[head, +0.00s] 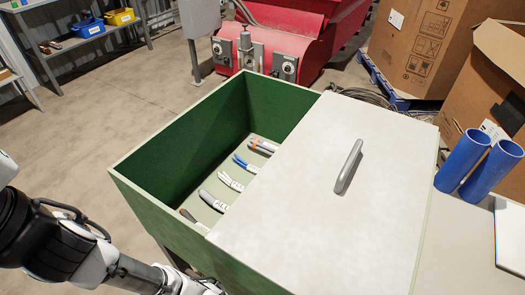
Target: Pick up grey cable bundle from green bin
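The green bin (170,150) stands in the middle of the head view, with its left part open. Several short cable bundles with white labels lie in a row on its pale floor. A grey bundle (213,201) lies in the near part of the row, between a dark bundle (190,218) and a white bundle (231,182). Farther back are a blue bundle (243,163) and an orange one (263,146). My arm reaches in from the lower left, outside the bin's near left wall. My gripper is not visible.
A pale lid (300,200) with a metal handle (348,167) covers the bin's right part. Two blue tubes (478,165) stand to its right, near cardboard boxes (425,45). A red machine (270,35) is behind. Floor to the left is clear.

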